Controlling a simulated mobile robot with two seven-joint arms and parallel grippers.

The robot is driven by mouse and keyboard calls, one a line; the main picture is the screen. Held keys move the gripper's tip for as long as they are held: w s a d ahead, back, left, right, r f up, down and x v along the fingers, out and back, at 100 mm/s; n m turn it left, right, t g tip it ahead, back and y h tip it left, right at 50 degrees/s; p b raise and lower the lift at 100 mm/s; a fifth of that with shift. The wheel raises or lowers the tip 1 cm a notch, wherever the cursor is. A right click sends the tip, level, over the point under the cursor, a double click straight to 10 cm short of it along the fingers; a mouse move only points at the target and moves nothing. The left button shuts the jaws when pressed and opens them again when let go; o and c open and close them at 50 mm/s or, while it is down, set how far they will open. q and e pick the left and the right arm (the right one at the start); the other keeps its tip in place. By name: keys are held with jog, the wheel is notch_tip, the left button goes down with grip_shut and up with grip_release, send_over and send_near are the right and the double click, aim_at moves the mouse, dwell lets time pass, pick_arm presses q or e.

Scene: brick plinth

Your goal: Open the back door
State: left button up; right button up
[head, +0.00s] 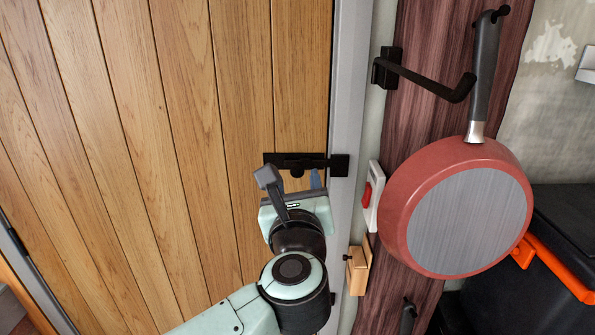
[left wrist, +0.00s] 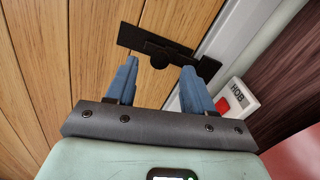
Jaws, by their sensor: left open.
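The wooden door (head: 180,120) of vertical planks fills the left of the head view and looks shut against the grey frame (head: 346,110). A black sliding bolt (head: 298,161) with a round knob crosses from door to frame. It also shows in the left wrist view (left wrist: 158,52), where its knob lies between and beyond the fingertips. My left gripper (head: 290,182) is open and empty, just below the bolt; its blue fingers (left wrist: 158,82) point at the bolt. Whether they touch it I cannot tell. My right gripper is not in view.
Right of the frame are a red-and-white switch (head: 372,196), marked HOB in the left wrist view (left wrist: 237,98), and a small wooden box (head: 358,268). A black hook arm (head: 425,80) and a red pan (head: 418,190) hang there. A black bin (head: 520,300) stands lower right.

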pick_arm(q)
jog(key=shift+w+p, duration=0.3)
jog(key=shift+w, duration=1.2)
grip_shut()
jog(key=shift+a+b, duration=0.75)
jog(key=shift+a, duration=0.7)
